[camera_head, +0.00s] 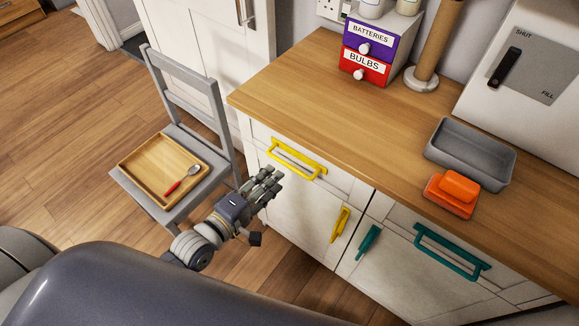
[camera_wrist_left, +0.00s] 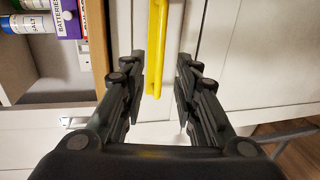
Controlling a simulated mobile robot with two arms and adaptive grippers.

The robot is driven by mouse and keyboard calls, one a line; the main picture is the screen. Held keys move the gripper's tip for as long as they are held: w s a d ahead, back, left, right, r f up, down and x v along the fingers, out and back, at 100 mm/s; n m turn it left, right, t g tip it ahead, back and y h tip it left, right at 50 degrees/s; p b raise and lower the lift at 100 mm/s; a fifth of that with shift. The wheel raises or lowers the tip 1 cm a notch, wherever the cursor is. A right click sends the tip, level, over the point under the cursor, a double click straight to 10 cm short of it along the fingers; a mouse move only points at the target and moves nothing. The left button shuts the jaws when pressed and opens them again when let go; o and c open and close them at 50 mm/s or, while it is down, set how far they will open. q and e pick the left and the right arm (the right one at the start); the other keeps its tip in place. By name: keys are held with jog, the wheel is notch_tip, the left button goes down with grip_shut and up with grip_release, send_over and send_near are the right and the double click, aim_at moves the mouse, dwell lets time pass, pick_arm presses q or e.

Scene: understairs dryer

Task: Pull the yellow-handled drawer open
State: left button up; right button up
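The yellow bar handle (camera_head: 297,160) runs along the top drawer front (camera_head: 262,137) on the left of the wooden-topped cabinet; the drawer looks closed. My left gripper (camera_head: 273,177) is just in front of the handle, fingers pointing at the drawer. In the left wrist view my gripper (camera_wrist_left: 162,75) is open and empty. The yellow handle (camera_wrist_left: 157,45) shows between its two fingertips in that picture, with space on both sides; I cannot tell whether the fingers reach around it. My right gripper is not in view.
A yellow door handle (camera_head: 340,225) sits below the drawer. Teal handles (camera_head: 451,252) are on the right unit. A grey chair (camera_head: 188,137) holding a wooden tray (camera_head: 140,156) stands left of the cabinet.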

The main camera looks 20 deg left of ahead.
aim_at(288, 164)
pick_arm(q)
jog(key=x, duration=0.8)
jog(key=shift+d, duration=0.1)
grip_shut()
